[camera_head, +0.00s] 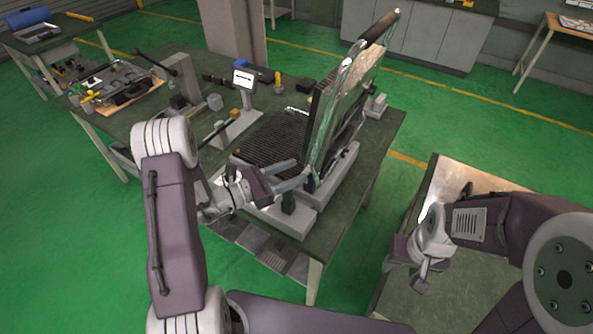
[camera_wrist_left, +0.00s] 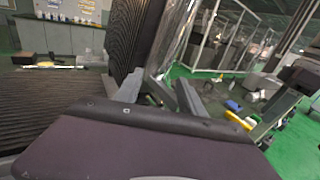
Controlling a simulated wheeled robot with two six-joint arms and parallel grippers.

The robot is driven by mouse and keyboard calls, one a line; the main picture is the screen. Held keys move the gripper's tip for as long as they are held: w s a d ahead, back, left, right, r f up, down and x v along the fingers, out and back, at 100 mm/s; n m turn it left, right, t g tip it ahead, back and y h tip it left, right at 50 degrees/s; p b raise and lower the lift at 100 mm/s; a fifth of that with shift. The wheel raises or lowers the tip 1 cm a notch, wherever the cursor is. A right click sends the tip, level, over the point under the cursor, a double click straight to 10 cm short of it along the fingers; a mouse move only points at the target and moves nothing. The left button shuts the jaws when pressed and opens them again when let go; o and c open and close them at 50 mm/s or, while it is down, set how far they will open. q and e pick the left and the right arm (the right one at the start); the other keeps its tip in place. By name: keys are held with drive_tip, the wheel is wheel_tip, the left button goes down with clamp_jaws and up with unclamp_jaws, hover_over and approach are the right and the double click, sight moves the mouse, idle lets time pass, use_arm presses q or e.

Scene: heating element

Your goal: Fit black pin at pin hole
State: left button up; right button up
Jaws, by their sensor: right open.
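The heating element device (camera_head: 273,137) is a grill-like press on the workbench, with a ribbed lower plate and its upper plate (camera_head: 345,95) standing raised. My left gripper (camera_head: 303,171) is at the hinge end of the device, close to the lower edge of the raised plate. Its two fingers are apart, also in the left wrist view (camera_wrist_left: 158,84), with the device's corner behind them. Contact cannot be told. I cannot make out the black pin or the pin hole. My right gripper (camera_head: 408,272) is open and empty, over the side table at the right.
The green workbench (camera_head: 355,205) also holds a small white display (camera_head: 244,78), a grey stand (camera_head: 232,130) and a tool board (camera_head: 125,88) at the left. A side table (camera_head: 455,180) stands at the right, with green floor between.

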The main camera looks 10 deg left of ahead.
use_arm(q)
drive_tip(key=b+v, duration=0.1)
drive_tip(key=v, duration=0.6)
drive_tip(key=shift+s+a, duration=0.2)
drive_tip(key=shift+a, duration=0.1)
